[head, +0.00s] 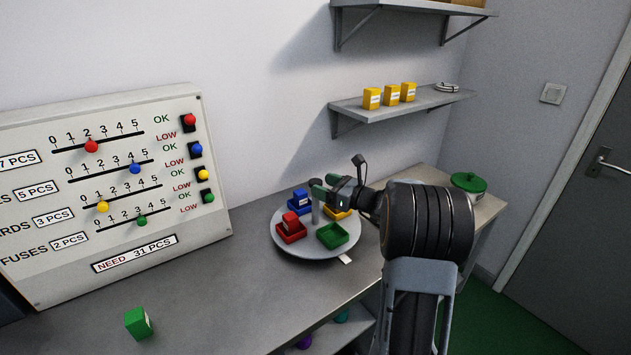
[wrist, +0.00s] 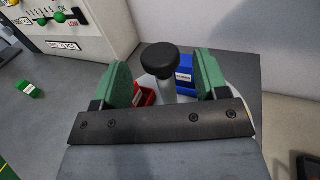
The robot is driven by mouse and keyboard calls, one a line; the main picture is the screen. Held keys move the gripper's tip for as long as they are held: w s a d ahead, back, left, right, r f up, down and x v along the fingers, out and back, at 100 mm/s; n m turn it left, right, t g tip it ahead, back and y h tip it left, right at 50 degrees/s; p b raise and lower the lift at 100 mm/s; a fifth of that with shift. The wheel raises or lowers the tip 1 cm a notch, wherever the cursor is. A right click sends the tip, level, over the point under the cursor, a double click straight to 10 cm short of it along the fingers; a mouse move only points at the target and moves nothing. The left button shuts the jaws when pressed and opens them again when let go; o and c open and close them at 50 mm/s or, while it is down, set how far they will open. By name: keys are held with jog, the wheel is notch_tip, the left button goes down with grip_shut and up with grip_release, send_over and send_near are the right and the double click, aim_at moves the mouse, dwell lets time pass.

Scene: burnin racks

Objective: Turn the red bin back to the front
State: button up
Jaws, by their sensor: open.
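A round grey turntable (head: 315,249) stands on the bench. It carries a red bin (head: 291,236) at its left front with a red box inside, a blue bin (head: 299,209) behind, a yellow bin (head: 341,215) at the back right and an empty green bin (head: 332,236) at the front right. My gripper (head: 319,190) is open above the middle. In the wrist view, the central post's black knob (wrist: 160,58) shows between the two green fingers, with gaps on both sides. The red bin (wrist: 144,96) and blue bin (wrist: 185,72) are partly hidden by the fingers.
A white tag (head: 345,259) lies at the turntable's front right edge. A count board (head: 110,190) with sliders stands at the left, a green box (head: 138,323) before it. A green lidded pot (head: 468,185) stands right. A shelf (head: 400,103) with yellow boxes hangs above.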

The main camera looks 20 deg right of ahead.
aim_at(315, 181)
jog(key=shift+x, duration=1.75)
jog(key=c, duration=1.2)
jog(key=shift+c, duration=0.2)
jog(key=shift+w, duration=0.1)
